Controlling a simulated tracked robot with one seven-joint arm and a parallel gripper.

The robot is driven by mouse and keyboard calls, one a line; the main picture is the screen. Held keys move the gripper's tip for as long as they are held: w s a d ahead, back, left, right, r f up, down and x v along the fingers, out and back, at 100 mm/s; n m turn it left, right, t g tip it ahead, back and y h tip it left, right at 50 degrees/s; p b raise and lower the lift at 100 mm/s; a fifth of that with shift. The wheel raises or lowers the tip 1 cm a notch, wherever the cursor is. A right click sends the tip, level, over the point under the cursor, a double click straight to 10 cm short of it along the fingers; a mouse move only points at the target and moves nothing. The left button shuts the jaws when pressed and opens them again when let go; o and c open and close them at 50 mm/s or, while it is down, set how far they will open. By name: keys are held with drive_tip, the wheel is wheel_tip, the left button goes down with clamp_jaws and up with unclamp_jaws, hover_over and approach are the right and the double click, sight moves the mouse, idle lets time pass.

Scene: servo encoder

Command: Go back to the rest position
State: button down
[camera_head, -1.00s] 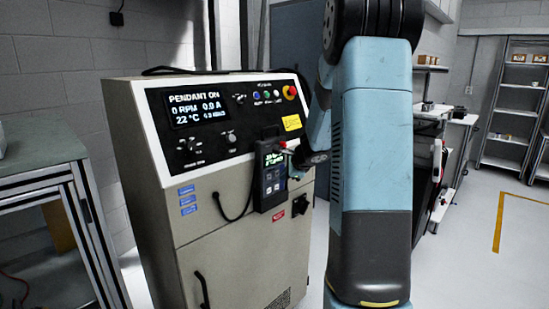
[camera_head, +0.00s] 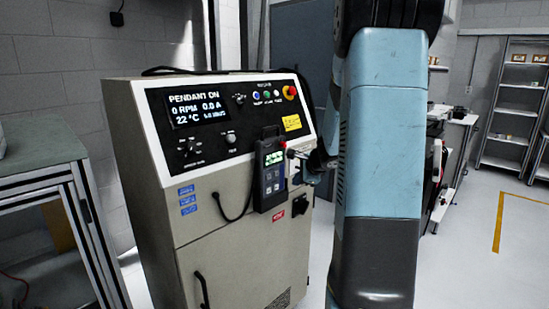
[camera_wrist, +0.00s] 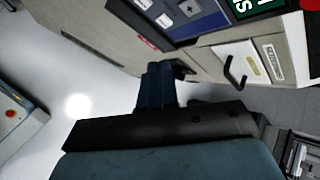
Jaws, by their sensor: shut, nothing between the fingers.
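My gripper (camera_wrist: 157,85) is shut and empty in the wrist view, its dark fingers together, pointing toward the beige control cabinet. In the head view, my gripper is mostly hidden behind my blue arm, to the right of the pendant. The control cabinet (camera_head: 230,240) stands at centre left, with a lit screen reading "PENDANT ON", "0 RPM" and "0.0 A". The handheld pendant (camera_head: 270,178) hangs upright on the cabinet's front, its display lit green. It also shows in part at the top of the wrist view (camera_wrist: 200,22). I see a gap between my fingers and the cabinet face.
A red emergency button (camera_head: 290,92) sits at the cabinet's top right. A metal-framed workbench (camera_head: 40,150) stands at the left. Shelves (camera_head: 512,100) stand at the far right. A black cable loops beside the pendant. The floor at the right is clear.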

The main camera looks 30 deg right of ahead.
idle(0.6)
drive_tip(key=s+a+r+n+g+y, duration=0.1)
drive_tip(key=s+a+r+n, duration=0.45)
drive_tip(key=a, duration=0.35)
drive_tip(key=s+a+r+n+g+y, duration=0.1)
drive_tip(key=s+a+r+n, duration=0.45)
drive_tip(key=a, duration=0.35)
drive_tip(key=s+a+r+n+h, duration=0.1)
drive_tip(key=s+n, duration=0.4)
drive_tip(key=s, duration=0.5)
drive_tip(key=s+a+r+n+g+h, duration=0.1)
drive_tip(key=s+a+n+h, duration=0.1)
drive_tip(key=s+n, duration=0.4)
drive_tip(key=s+a, duration=0.1)
drive_tip(key=s, duration=0.3)
drive_tip(key=shift+a, duration=0.15)
drive_tip(key=shift+r, duration=0.1)
